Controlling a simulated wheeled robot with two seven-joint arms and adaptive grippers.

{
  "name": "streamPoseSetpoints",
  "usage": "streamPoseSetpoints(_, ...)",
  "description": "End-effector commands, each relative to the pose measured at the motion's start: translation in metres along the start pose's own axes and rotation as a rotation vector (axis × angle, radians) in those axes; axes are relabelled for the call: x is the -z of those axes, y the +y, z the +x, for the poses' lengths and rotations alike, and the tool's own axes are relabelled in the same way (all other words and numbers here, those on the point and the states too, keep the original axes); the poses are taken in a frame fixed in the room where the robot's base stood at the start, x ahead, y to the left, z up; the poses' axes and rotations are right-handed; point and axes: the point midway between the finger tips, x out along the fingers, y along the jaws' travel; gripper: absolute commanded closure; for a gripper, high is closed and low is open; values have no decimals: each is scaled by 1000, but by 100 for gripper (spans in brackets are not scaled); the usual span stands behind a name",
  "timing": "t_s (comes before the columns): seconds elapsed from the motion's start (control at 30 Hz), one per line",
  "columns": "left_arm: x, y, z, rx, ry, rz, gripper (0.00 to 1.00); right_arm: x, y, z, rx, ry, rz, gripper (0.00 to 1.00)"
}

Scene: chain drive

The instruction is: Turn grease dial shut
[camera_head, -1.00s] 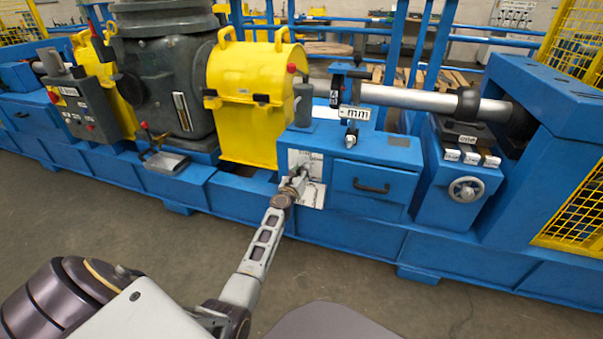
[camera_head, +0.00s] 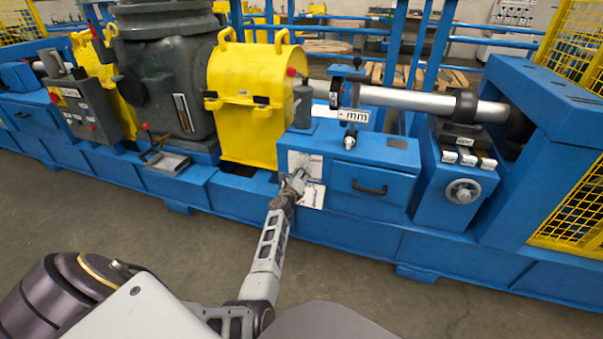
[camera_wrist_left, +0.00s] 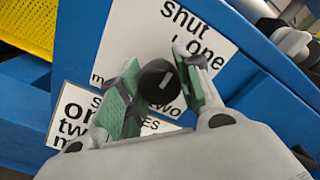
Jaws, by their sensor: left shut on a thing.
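The grease dial (camera_wrist_left: 158,84) is a small black round knob with a short white mark on its face. It sits in front of a white plate (camera_wrist_left: 125,40) reading "shut", "one", "two" around it. The mark slants toward the upper right; which word it meets is hard to tell. My left gripper (camera_wrist_left: 160,88) is shut on the dial, a green pad on each side of it. In the head view the left gripper (camera_head: 299,181) is at the plate (camera_head: 312,164) on the blue machine front and hides the dial. My right gripper is not in view.
A second white plate (camera_wrist_left: 72,118) with print lies below the first. A drawer (camera_head: 371,184) with a black handle is to the right, then a handwheel (camera_head: 463,191). A yellow hood (camera_head: 245,135) stands at the left. The floor (camera_head: 350,265) in front is clear.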

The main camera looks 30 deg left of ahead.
Motion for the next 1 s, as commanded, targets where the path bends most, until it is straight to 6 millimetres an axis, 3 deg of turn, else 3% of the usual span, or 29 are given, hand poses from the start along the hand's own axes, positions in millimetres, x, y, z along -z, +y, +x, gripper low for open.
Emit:
streamPoseSetpoints(0.33, 2, 1, 0, -1, 3, -4, 90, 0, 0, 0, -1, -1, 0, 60)
streamPoseSetpoints(0.37, 2, 1, 0, -1, 3, -4, 62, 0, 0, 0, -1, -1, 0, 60)
streamPoseSetpoints(0.5, 2, 1, 0, -1, 2, -3, 44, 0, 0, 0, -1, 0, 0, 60)
streamPoseSetpoints(1.0, 0, 1, 0, -1, 0, 21, 44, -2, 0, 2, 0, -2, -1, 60)
